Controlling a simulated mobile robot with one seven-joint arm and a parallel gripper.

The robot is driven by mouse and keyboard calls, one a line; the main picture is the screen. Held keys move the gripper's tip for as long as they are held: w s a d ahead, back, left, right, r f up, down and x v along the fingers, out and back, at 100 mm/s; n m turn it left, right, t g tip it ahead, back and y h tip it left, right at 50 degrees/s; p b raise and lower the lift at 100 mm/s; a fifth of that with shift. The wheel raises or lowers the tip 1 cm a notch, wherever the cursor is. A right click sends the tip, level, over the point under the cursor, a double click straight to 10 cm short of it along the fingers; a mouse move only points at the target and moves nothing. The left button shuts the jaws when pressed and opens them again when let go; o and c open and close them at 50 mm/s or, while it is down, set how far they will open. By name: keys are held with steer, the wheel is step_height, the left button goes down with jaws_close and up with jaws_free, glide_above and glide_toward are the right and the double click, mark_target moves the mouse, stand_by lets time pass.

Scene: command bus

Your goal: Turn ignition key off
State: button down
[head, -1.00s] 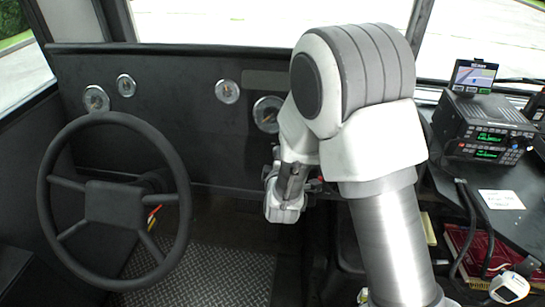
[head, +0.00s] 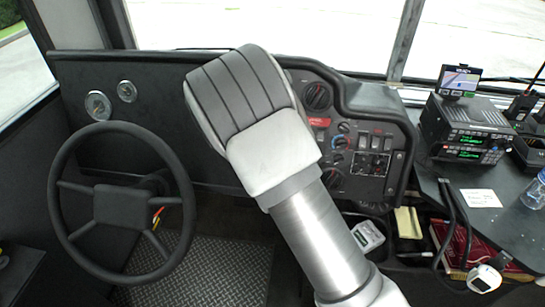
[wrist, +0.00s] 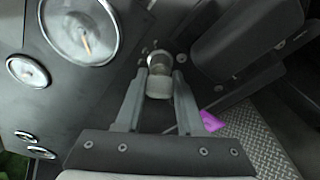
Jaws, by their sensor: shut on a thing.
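In the wrist view, my gripper (wrist: 159,76) reaches to the dark dashboard. Its two grey fingers are closed around a pale, rounded piece at a metal collar on the panel, which appears to be the ignition key (wrist: 158,87). The key's exact turn position cannot be read. In the head view, my arm covers the gripper and the key.
The dashboard (head: 105,144) has round gauges, one large (wrist: 80,29) near my gripper. The steering wheel (head: 122,128) is left. A switch panel (head: 352,150) is right of my arm. A radio (head: 467,130) stands on the right console. A purple piece (wrist: 210,121) lies near the treadplate floor.

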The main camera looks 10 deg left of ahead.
steer(key=shift+r, duration=0.1)
stand_by(0.3)
steer(key=c, duration=0.5)
jaws_free()
steer(key=p+v, duration=0.2)
steer(key=v, duration=0.3)
steer(key=p+v, duration=0.2)
steer(key=v, duration=0.3)
steer(key=p+v, duration=0.3)
steer(key=v, duration=0.2)
steer(key=shift+a+r, duration=0.1)
steer(key=shift+r, duration=0.35)
